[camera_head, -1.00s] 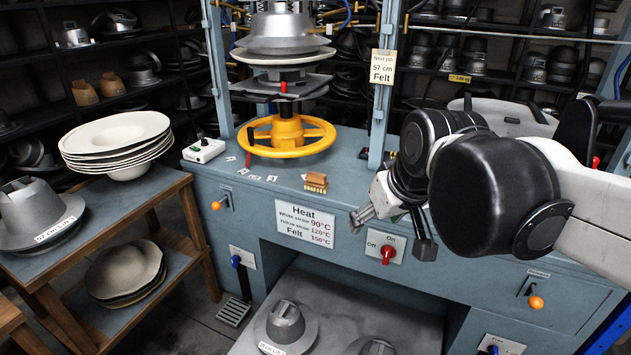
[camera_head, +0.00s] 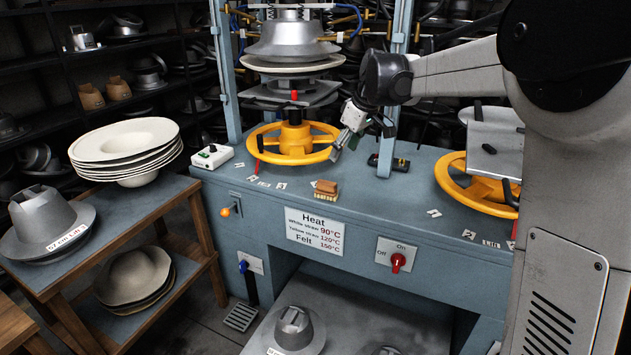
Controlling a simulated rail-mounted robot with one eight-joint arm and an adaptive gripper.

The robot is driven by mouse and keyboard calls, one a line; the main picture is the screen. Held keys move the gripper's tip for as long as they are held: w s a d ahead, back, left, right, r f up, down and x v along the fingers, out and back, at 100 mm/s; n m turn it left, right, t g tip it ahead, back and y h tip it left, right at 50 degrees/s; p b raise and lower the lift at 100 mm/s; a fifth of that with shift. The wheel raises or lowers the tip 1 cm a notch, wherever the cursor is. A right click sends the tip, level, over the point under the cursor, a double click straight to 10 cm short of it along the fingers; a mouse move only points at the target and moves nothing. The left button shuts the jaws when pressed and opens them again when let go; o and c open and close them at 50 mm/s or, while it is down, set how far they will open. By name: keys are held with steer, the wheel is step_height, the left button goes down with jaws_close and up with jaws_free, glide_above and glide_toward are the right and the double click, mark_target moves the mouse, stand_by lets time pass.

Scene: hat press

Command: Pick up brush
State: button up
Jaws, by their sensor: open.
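The brush (camera_head: 326,190) is a small block with a brown wooden back and pale bristles. It lies on the blue-grey press bench (camera_head: 390,215) near the front edge, above the Heat sign. My gripper (camera_head: 342,152) is open and empty. It is above the bench, behind and slightly right of the brush, in front of the yellow handwheel's right rim. It is apart from the brush, with its fingers pointing down and left.
A yellow handwheel (camera_head: 265,151) stands behind the brush under the press. A second yellow wheel (camera_head: 450,190) is at the right. A white control box (camera_head: 211,157) sits at the bench's left. Blue posts (camera_head: 392,100) rise behind. The bench between brush and right wheel is mostly clear.

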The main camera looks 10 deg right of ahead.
steer(key=w+d+f+n, duration=0.1)
steer(key=w+f+n, duration=0.1)
steer(key=w+f, duration=0.45)
steer(key=n+g+y+p, duration=0.1)
steer(key=n, duration=0.1)
glide_toward(323, 189)
steer(key=shift+y, duration=0.3)
steer(key=x, duration=0.7)
steer(key=w+d+x, duration=0.1)
steer(key=x, duration=0.3)
steer(key=shift+f, duration=0.2)
steer(key=shift+c, duration=0.4)
steer(key=c, duration=1.2)
steer(key=shift+r, duration=0.15)
steer(key=shift+c, duration=0.2)
